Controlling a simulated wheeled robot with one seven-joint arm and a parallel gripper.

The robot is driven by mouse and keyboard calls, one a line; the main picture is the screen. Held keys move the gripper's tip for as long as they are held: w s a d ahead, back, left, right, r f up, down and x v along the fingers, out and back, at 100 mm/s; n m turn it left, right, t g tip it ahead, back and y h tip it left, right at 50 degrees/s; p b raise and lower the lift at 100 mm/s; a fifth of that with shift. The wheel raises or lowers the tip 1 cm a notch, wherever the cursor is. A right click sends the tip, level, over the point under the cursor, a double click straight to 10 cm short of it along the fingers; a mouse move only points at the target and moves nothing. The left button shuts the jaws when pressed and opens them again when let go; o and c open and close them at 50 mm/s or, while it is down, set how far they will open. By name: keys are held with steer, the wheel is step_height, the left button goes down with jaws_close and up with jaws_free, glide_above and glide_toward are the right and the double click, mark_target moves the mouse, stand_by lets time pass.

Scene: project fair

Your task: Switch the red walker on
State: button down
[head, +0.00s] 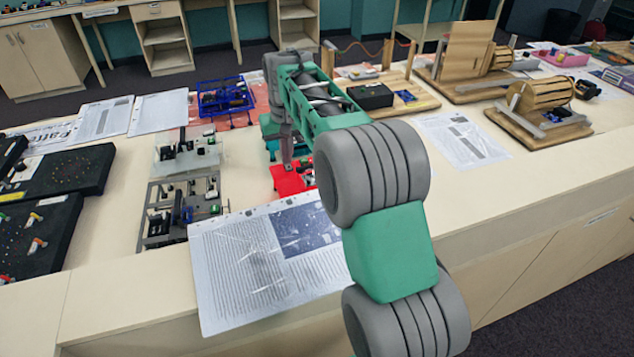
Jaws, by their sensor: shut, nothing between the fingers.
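The red walker (291,181) lies on the table near the middle of the head view. It has a bright red base with small dark parts on its right side, and my arm hides part of it. My gripper (287,166) points down just above the far left part of the red base. Its fingers look shut and empty. I cannot tell whether the fingertips touch the walker. The walker's switch is too small or hidden to make out.
Two similar walkers, one pale (170,162) and one grey (157,228), stand to the left. A printed sheet in a plastic sleeve (225,270) lies in front. Wooden machines (540,97) stand at the right.

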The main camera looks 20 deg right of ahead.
steer(key=shift+f, duration=0.3)
step_height(320, 180, up, 7)
steer(key=p, duration=0.6)
steer(key=shift+r, duration=0.1)
